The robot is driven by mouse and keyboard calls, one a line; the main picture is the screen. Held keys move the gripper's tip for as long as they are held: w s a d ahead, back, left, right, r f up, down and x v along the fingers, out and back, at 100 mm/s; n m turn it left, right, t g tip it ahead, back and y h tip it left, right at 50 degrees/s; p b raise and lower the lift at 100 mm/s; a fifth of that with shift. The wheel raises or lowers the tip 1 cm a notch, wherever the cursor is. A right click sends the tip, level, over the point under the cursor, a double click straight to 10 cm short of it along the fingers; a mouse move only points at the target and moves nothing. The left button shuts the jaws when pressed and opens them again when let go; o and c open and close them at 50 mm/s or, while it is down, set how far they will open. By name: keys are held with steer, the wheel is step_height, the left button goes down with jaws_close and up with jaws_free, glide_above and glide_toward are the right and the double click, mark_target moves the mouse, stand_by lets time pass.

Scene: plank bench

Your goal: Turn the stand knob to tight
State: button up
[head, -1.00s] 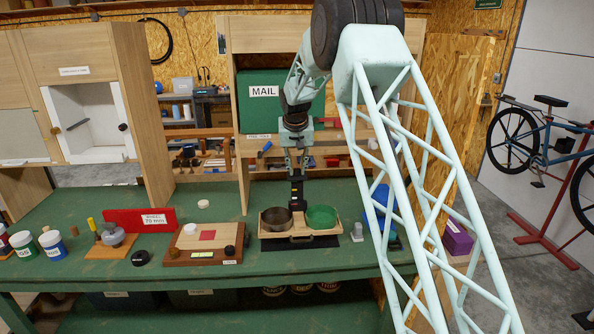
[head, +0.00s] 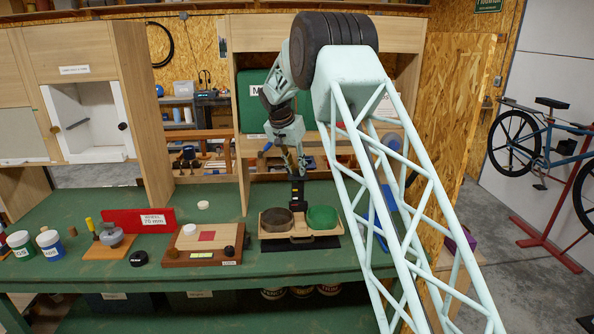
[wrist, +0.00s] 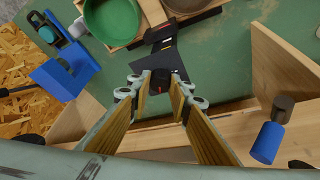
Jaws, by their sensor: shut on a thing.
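The black stand (head: 297,195) rises behind the wooden tray in the head view. Its black knob (wrist: 162,79) with a red mark shows in the wrist view between my fingertips. My gripper (head: 294,170) points down onto the top of the stand. In the wrist view my gripper (wrist: 160,86) has a finger on each side of the knob and is shut on it. The fingers hide parts of the knob's sides, and I cannot read a tight mark.
The wooden tray (head: 300,240) holds a dark round pan (head: 276,219) and a green bowl (head: 322,217). A blue holder (wrist: 66,74) and a wooden divider (wrist: 285,60) flank my gripper in the wrist view.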

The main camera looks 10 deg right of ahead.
steer(key=m+g, duration=0.1)
steer(key=m, duration=0.1)
steer(key=m+h+p, duration=0.1)
steer(key=m, duration=0.1)
steer(key=shift+w+m+g, duration=0.1)
steer(key=shift+m+g, duration=0.3)
steer(key=shift+w+a+m+g+p, duration=0.1)
steer(key=shift+m+g+p, duration=0.6)
steer(key=shift+m+p, duration=1.1)
steer(key=shift+f+m, duration=0.1)
steer(key=shift+m, duration=0.3)
steer(key=o, duration=0.8)
steer(key=shift+o, duration=0.2)
steer(key=v, duration=1.2)
steer(key=shift+w+a, duration=0.1)
steer(key=shift+a, duration=0.05)
